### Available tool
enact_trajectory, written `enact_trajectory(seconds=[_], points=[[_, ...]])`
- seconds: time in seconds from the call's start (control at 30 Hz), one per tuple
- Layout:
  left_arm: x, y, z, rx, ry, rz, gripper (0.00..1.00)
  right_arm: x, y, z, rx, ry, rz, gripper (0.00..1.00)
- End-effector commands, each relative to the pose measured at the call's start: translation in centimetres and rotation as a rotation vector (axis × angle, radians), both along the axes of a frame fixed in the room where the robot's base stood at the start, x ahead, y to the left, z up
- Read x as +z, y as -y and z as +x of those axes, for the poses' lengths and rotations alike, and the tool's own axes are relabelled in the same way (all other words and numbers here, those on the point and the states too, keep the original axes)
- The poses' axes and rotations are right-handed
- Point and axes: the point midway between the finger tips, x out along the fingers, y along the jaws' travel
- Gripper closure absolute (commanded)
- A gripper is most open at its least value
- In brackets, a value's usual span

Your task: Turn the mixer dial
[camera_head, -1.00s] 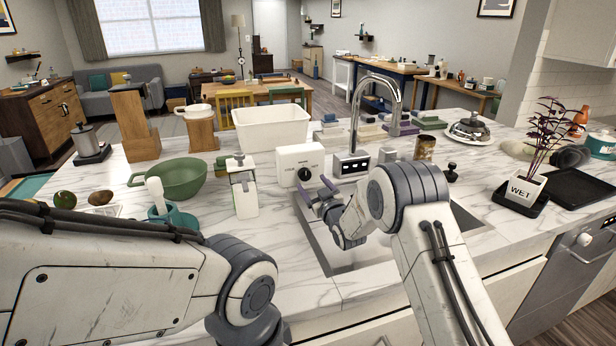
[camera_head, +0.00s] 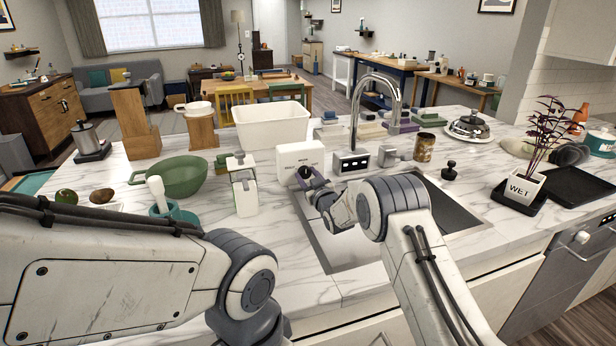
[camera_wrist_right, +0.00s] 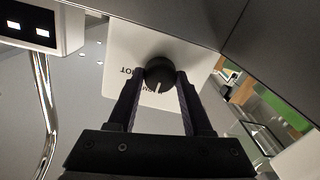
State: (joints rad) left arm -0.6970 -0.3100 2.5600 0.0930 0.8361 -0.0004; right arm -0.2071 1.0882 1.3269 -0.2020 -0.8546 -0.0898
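The mixer dial is a round black knob on the front of a white box (camera_head: 299,157). In the right wrist view the dial (camera_wrist_right: 159,72) shows with a light pointer mark, on the white face (camera_wrist_right: 120,68) with upside-down lettering. My right gripper (camera_head: 310,182) is in front of the box and partly hides the dial in the head view. In the wrist view the two dark fingers of my right gripper (camera_wrist_right: 160,84) stand apart, one on each side of the dial; I cannot tell whether they touch it. My left gripper is out of view.
The sink (camera_head: 345,240) lies below my right gripper.

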Motion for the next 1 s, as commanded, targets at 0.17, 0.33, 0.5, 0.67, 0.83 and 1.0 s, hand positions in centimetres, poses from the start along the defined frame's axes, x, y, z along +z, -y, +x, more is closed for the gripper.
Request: enact_trajectory(seconds=[0.17,0.33,0.5,0.67,0.83,1.0], points=[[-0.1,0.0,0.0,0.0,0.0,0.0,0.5,0.0,0.2,0.0,-0.001,0.002,-0.005,1.0],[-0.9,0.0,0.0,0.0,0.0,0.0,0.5,-0.2,0.1,0.0,-0.001,0.013,-0.04,1.0],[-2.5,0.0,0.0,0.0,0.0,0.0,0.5,-0.4,0.1,0.0,-0.001,0.042,-0.125,1.0],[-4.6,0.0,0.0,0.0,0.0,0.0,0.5,-0.5,0.0,0.0,-0.001,0.083,-0.249,1.0],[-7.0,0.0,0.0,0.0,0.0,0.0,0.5,-0.6,0.0,0.0,-0.002,0.134,-0.402,1.0],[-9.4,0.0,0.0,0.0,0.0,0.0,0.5,-0.6,0.0,0.0,-0.001,0.182,-0.555,1.0]])
